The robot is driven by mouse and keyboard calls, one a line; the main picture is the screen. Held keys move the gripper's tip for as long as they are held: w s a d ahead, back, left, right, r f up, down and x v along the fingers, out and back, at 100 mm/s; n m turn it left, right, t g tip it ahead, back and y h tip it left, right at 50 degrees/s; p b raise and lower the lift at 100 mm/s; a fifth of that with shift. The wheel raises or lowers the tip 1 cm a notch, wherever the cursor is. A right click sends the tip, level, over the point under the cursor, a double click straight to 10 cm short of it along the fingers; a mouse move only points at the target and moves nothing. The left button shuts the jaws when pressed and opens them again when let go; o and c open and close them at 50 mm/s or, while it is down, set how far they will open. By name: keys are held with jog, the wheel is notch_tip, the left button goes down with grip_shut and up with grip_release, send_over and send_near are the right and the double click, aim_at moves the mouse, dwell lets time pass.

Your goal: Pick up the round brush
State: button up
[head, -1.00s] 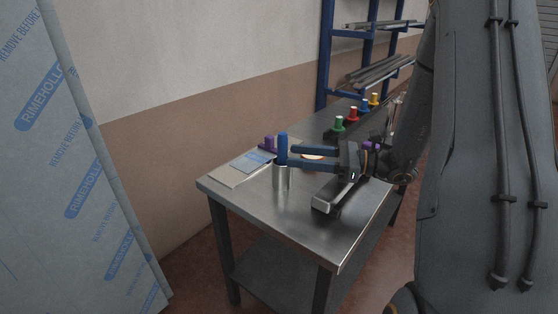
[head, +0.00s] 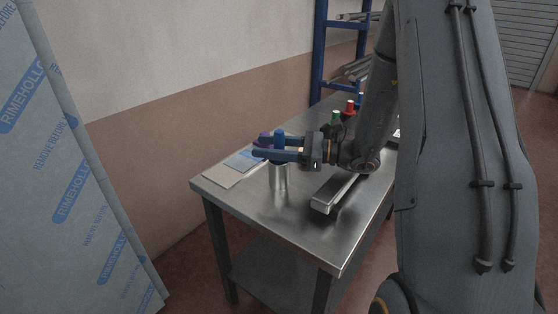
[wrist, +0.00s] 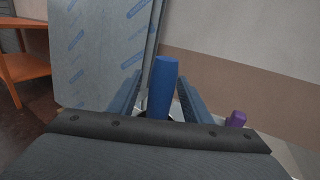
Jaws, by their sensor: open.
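A blue upright handle (head: 280,134), which looks like the round brush's, stands in a metal cup (head: 279,180) near the table's front left. Its lower end is hidden in the cup. My gripper (head: 256,147) is open, and its two blue-grey fingers reach leftward around the handle just above the cup's rim. In the wrist view the blue handle (wrist: 164,85) stands between the two fingers (wrist: 157,95), with gaps visible at both sides. I cannot tell whether either finger touches it.
The steel table (head: 310,235) carries a flat card with a blue sheet (head: 243,160), a purple item (head: 264,139) behind the cup, and a long metal bar (head: 336,192). Green (head: 335,118) and red (head: 350,107) knobs stand further back. A film-wrapped panel (head: 70,170) stands at left.

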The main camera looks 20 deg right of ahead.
jog(key=shift+w+a, duration=0.15)
jog(key=shift+a, duration=0.15)
jog(key=shift+c, duration=0.3)
grip_shut()
jog(key=shift+r, duration=0.1)
notch_tip(320, 180, up, 10)
jog(key=shift+p, duration=0.4)
